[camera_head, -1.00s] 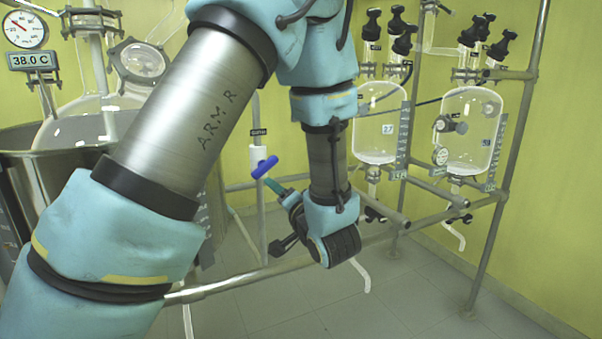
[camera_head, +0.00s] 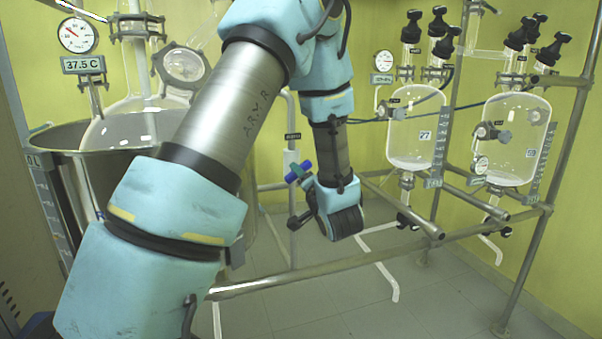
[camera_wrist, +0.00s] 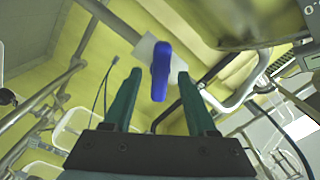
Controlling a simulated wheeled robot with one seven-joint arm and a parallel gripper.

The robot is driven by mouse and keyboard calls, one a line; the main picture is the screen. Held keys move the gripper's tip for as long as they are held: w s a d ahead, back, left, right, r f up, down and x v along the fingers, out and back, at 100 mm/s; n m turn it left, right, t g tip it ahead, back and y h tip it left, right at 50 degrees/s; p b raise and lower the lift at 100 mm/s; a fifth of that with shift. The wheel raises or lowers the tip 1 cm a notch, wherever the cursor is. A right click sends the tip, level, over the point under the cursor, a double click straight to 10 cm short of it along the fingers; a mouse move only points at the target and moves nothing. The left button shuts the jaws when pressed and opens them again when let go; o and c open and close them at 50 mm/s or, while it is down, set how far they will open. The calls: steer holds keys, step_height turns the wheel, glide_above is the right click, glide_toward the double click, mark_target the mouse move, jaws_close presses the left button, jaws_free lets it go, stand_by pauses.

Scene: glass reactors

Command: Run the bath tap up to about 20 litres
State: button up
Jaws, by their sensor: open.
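The bath tap has a blue handle (camera_head: 298,172) on a white body at a thin upright pipe, right of the bath. In the wrist view the blue handle (camera_wrist: 161,70) stands between the two green fingers of my gripper (camera_wrist: 159,76), with a gap on each side. My gripper (camera_head: 304,180) is open, and my arm partly hides it in the head view. The steel bath (camera_head: 90,139) stands at the left with a glass vessel in it. A scale strip (camera_head: 50,205) runs down its side, too small to read. The water level is not visible.
A temperature display (camera_head: 83,65) reads 37.5 C below a round dial (camera_head: 77,35). Two glass vessels (camera_head: 417,140) (camera_head: 517,140) hang in the pipe frame at the right. A horizontal rail (camera_head: 330,268) crosses below my gripper.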

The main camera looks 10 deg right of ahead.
steer(key=shift+w, duration=0.35)
steer(key=shift+a, duration=0.1)
steer(key=shift+c, duration=0.4)
jaws_close()
